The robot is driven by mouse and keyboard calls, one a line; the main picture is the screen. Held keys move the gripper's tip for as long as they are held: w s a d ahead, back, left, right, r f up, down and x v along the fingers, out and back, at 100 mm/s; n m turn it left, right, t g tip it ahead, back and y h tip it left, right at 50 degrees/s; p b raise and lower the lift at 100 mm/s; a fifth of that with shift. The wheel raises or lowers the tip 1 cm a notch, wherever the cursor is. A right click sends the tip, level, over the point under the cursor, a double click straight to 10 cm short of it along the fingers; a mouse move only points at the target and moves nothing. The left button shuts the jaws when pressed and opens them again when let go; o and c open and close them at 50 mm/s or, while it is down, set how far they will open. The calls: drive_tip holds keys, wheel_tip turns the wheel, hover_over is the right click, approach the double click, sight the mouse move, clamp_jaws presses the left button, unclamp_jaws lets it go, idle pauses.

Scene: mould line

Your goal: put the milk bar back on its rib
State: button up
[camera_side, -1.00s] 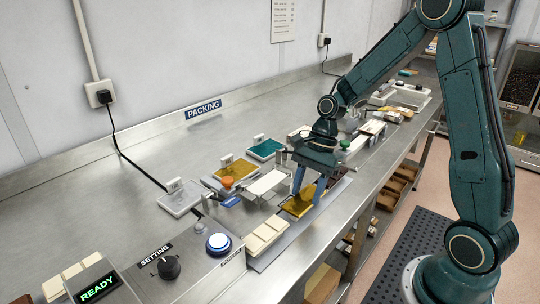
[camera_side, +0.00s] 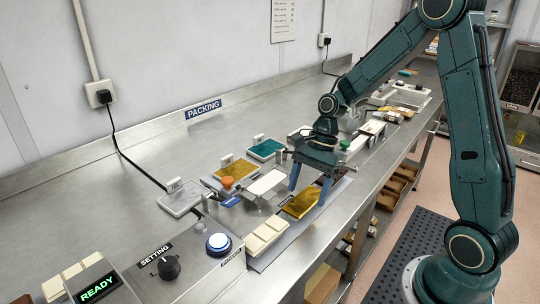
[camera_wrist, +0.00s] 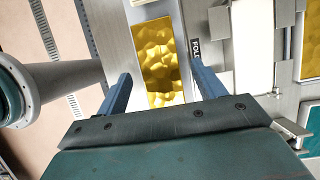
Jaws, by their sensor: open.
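My gripper (camera_side: 307,197) is open over the gold foil (camera_side: 302,203) on the strip at the bench's front. In the wrist view, the fingers of my gripper (camera_wrist: 162,88) stand on either side of the crinkled gold foil (camera_wrist: 160,60), with nothing held between them. I cannot tell by how much the fingertips clear the bench. A row of cream bars (camera_side: 264,236) lies left of the foil in the side view. No milk bar or rib can be told apart with certainty in either view.
A white plate (camera_side: 267,184) is behind the foil, with an orange knob (camera_side: 227,182) left of it. Gold (camera_side: 236,168) and teal (camera_side: 267,149) pads stand further back. The control box (camera_side: 166,268) with a blue button is front left.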

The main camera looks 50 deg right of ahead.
drive_tip(key=v, duration=1.3)
drive_tip(key=shift+d+r, duration=0.15)
drive_tip(key=s+a+r+n+t+h, duration=0.2)
drive_tip(key=s+a+r+n, duration=0.3)
drive_tip(key=s+a+n, duration=0.25)
drive_tip(key=s+n+t+h, duration=0.2)
drive_tip(key=s+n+t, duration=0.1)
drive_tip(key=s+n, duration=0.7)
drive_tip(key=shift+a+f+t, duration=0.2)
drive_tip(key=shift+a+t, duration=0.1)
drive_tip(key=shift+a, duration=0.2)
drive_tip(key=shift+n, duration=0.25)
idle(0.4)
